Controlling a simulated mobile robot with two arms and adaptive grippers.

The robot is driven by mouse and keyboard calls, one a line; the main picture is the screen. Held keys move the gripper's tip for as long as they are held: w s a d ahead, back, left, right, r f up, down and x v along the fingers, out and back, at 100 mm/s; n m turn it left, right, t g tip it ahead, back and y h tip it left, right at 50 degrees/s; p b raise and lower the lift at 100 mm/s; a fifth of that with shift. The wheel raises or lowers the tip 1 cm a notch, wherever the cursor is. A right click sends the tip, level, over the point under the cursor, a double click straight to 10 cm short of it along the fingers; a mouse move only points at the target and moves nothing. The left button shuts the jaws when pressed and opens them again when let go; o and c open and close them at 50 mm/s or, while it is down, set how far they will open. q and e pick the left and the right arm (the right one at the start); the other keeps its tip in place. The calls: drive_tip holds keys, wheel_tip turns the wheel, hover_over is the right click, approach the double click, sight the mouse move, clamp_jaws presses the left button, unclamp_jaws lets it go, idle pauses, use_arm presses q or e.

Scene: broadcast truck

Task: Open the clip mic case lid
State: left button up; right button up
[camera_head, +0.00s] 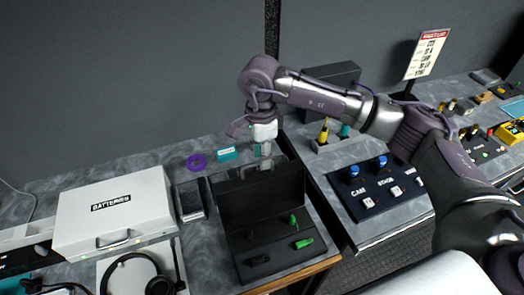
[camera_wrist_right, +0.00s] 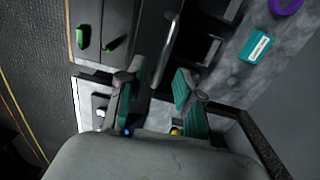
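The clip mic case (camera_head: 243,272) is a black box on the desk at the centre bottom of the head view. Its lid (camera_head: 262,196) is raised and stands roughly upright at the back. Inside lie green-tipped and dark clip mics (camera_head: 303,243). My right gripper (camera_head: 266,158) points down just behind the lid's top edge. In the right wrist view its two teal fingers (camera_wrist_right: 157,88) are apart. The lid's thin edge (camera_wrist_right: 170,45) runs towards the gap between them; I cannot tell whether they touch it. My left gripper is not in view.
A white batteries case (camera_head: 115,215) and a headset (camera_head: 140,270) are at the left. A purple tape roll (camera_head: 196,162) and a teal box (camera_head: 228,153) lie behind. A dark button panel (camera_head: 375,186) is on the right desk, across a gap.

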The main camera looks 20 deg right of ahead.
drive_tip(key=shift+f, duration=0.2)
drive_tip(key=shift+c, duration=0.3)
clamp_jaws()
